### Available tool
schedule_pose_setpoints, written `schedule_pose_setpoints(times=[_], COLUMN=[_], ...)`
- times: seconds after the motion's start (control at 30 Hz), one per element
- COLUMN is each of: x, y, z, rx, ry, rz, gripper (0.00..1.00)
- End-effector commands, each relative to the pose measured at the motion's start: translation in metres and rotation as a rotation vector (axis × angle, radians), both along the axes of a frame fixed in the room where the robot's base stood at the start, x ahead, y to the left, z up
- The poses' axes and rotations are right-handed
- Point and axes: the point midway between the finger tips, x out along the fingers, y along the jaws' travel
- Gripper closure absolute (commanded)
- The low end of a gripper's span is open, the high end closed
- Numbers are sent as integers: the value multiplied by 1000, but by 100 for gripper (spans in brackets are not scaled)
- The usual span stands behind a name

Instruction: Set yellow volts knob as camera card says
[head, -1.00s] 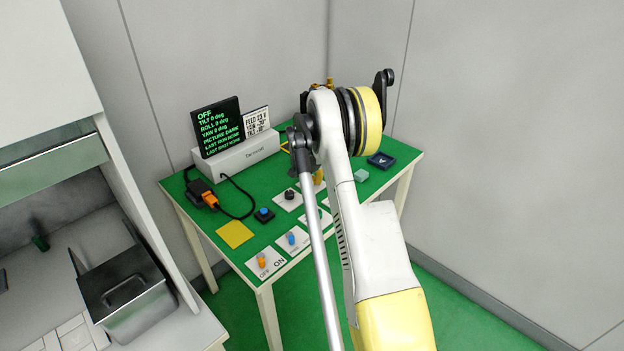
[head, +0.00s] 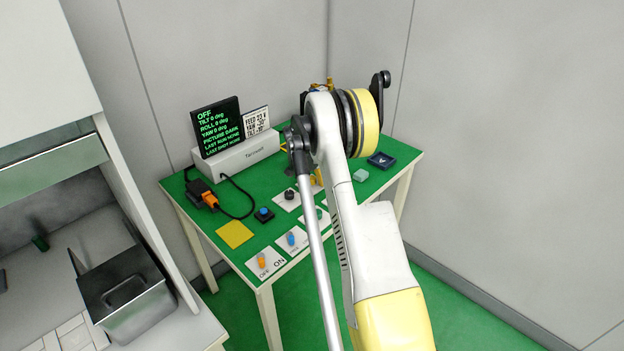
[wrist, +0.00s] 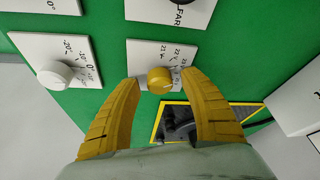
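The yellow knob (wrist: 160,79) sits on a white plate (wrist: 138,52) with small voltage numbers around it, such as 21 and 22. The wrist view shows my gripper (wrist: 162,80) open, one yellow finger on each side of the knob, with small gaps seeming to remain. In the head view my gripper is hidden behind my arm, and the yellow knob (head: 317,178) shows only partly. The card (head: 256,122) beside the screen reads FEED 23 V, with smaller yaw and tilt lines. The screen (head: 218,127) reads OFF, with tilt, roll and yaw at 0 deg and PICTURE DARK.
A white knob (wrist: 54,75) on its own plate lies left of the yellow one. A yellow-edged dark recess or frame (wrist: 208,120) lies below it. The green table (head: 205,220) also holds an orange switch (head: 261,259), a blue knob (head: 291,239) and a blue button (head: 264,213).

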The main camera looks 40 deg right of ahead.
Motion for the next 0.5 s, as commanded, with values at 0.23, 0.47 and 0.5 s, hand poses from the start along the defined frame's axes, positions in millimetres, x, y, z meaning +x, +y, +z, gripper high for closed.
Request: schedule_pose_setpoints(times=[0.23,0.47,0.5], x=[-1,-8,-9], y=[2,18,22], z=[7,48,57], rx=[0,0,0], ry=[0,-1,-1], rz=[1,0,0], gripper=[48,48,48])
